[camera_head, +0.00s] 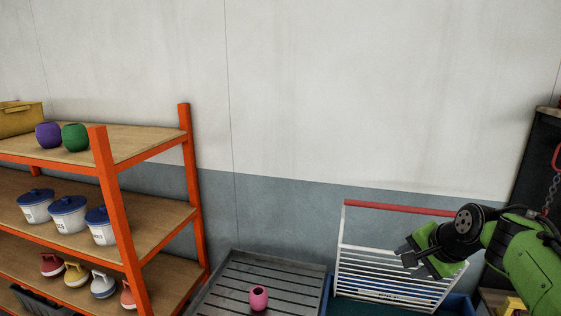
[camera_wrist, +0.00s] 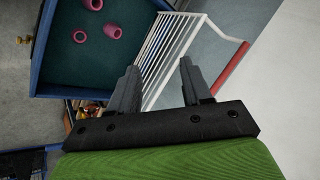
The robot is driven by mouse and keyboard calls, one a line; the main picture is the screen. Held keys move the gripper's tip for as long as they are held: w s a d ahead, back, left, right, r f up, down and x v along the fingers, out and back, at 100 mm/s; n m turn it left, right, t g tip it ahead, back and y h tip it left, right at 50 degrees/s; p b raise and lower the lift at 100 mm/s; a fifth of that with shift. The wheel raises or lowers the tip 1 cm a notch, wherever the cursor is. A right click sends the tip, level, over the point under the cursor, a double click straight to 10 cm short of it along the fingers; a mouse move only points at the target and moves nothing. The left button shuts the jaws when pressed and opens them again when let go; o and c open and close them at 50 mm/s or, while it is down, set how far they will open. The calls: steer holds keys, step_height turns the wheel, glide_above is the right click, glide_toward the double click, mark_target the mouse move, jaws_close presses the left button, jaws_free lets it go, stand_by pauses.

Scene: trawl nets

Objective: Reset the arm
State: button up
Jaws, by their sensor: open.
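My green arm reaches in from the right in the head view, and my gripper (camera_head: 408,254) is in front of the white wire rack. In the wrist view my gripper (camera_wrist: 158,78) shows two dark fingers spread apart with nothing between them. The white rack (camera_head: 395,278) has a red top bar (camera_head: 400,208). It also shows beyond the fingers in the wrist view (camera_wrist: 172,48). The fingers look apart from the rack, though the exact gap is hard to tell.
An orange shelf unit (camera_head: 112,200) with pots and tubs stands at the left. A pink float (camera_head: 259,298) sits on a grey slatted table (camera_head: 240,275). A blue-walled bin (camera_wrist: 42,50) holds pink rings (camera_wrist: 112,31). A dark panel with a chain (camera_head: 545,160) is at the right.

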steer(key=s+a+f+n+g+h+b, duration=0.1)
steer(key=s+a+n, duration=0.3)
steer(key=s+a, duration=0.3)
steer(key=s+a+f+n+b, duration=0.1)
steer(key=s+a+f+n, duration=0.1)
steer(key=s, duration=0.5)
steer(key=s+a+f+n, duration=0.2)
steer(key=s+n, duration=0.1)
steer(key=s, duration=0.4)
steer(key=s+a+f+n+b, duration=0.1)
steer(key=s+a+f+n, duration=0.1)
steer(key=s, duration=0.5)
steer(key=shift+s+a+f+n+g+h+b, duration=0.3)
steer(key=shift+s+a+n+b, duration=0.05)
steer(key=shift+a+n, duration=0.15)
steer(key=shift+d, duration=0.15)
